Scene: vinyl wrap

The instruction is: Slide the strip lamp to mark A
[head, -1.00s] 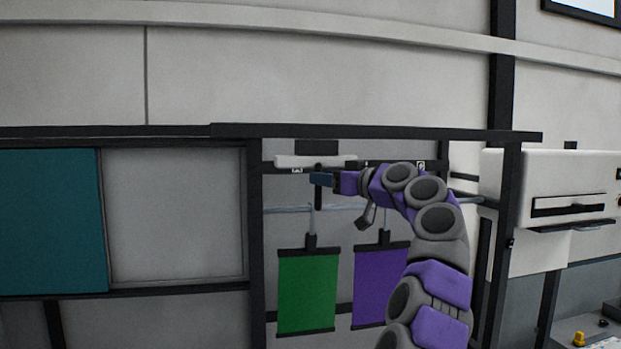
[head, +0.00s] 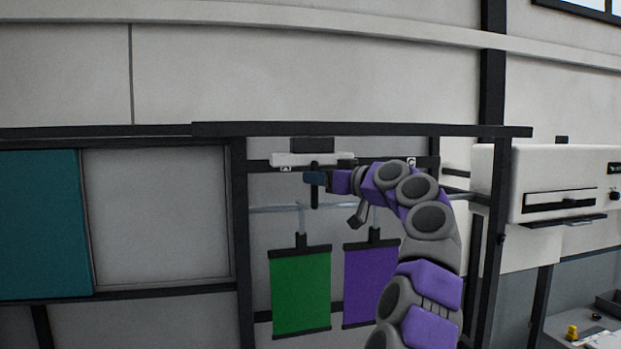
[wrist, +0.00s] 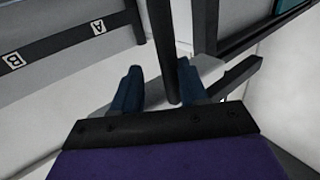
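The strip lamp (head: 312,159) is a white bar on a dark rail, with a black block above it. Its dark upright handle (head: 314,197) hangs down in the head view. Mark A (head: 285,169) is below the lamp's left part, left of the handle. In the wrist view, mark A (wrist: 98,27) and mark B (wrist: 13,61) show on the rail. My gripper (head: 315,178) is at the handle. In the wrist view, its blue fingers (wrist: 158,88) are apart with the handle (wrist: 164,45) between them, closer to the right finger. Contact is unclear.
A green sheet (head: 300,292) and a purple sheet (head: 370,285) hang below the rail. Dark frame posts stand on both sides. A white machine (head: 550,185) is at the right.

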